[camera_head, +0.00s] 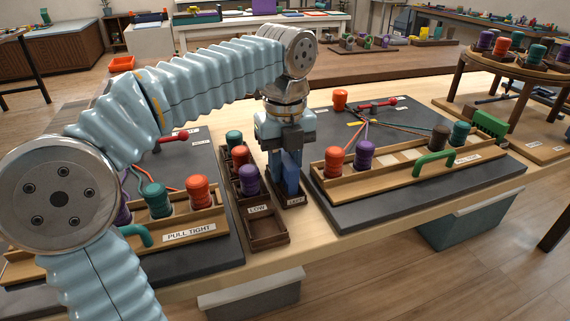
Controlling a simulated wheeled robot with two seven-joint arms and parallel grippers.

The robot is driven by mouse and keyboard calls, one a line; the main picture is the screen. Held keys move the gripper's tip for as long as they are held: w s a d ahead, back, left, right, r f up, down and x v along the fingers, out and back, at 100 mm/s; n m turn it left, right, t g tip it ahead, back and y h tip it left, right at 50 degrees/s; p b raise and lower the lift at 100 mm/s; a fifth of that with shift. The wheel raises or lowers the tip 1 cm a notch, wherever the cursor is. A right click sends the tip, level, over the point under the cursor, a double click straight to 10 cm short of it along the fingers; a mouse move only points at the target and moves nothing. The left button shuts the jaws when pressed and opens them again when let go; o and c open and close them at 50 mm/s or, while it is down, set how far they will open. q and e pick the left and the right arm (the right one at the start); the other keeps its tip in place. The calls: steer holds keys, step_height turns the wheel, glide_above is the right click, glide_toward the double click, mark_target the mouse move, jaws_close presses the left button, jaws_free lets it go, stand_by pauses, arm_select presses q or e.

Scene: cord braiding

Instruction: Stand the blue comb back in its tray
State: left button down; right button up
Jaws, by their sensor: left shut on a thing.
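My left gripper (285,168) points straight down between the two dark braiding boards. It is shut on the blue comb (291,180), which stands upright between its fingers. The comb's lower end is at the small dark wooden tray (297,206) with a white label on its front. Whether the comb's foot touches the tray floor is hidden by the tray wall and the fingers. My right gripper is not in view.
Left of the tray, a dark rack (268,240) holds several bobbins, including a purple one (249,179); its front compartment is empty. The right board (350,212) carries bobbins and a green handle (433,162). The left board (215,256) carries more bobbins.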

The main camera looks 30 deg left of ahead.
arm_select(q)
steer(key=c, duration=0.8)
jaws_free()
steer(key=shift+r, duration=0.1)
step_height(320, 180, up, 10)
steer(key=shift+r+p, duration=0.25)
steer(key=shift+p, duration=0.85)
steer(key=shift+r, duration=0.65)
